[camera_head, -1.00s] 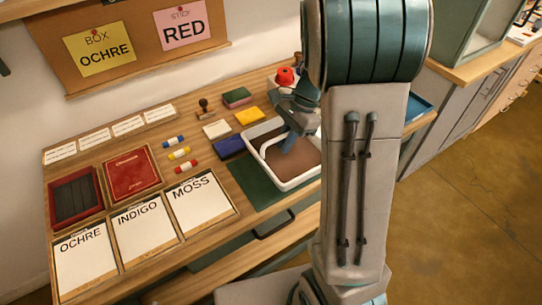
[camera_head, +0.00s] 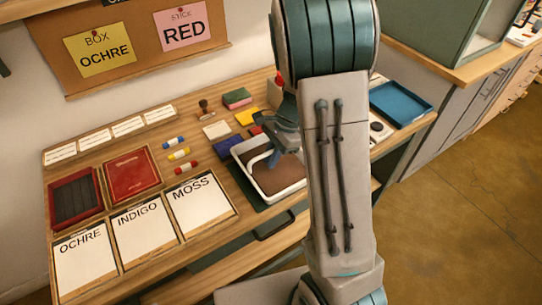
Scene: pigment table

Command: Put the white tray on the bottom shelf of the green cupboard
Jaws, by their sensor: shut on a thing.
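The white tray (camera_head: 282,194), a shallow rectangular tray with a pale rim and a brown inside, is at the right of the work table, over a dark green mat. My gripper (camera_head: 274,161) reaches down over the tray and is shut on it. My arm hides the tray's right part and much of the grip. I cannot tell whether the tray touches the mat. The green cupboard (camera_head: 480,52) stands at the top right on a separate counter. Only its lower part and open front edge show; its bottom shelf is largely out of view.
A blue tray (camera_head: 401,103) lies at the table's right end, beyond my arm. Coloured blocks, including a blue one (camera_head: 228,145), lie left of the white tray. Labelled cards and a red box (camera_head: 131,174) fill the table's left. Floor at right is clear.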

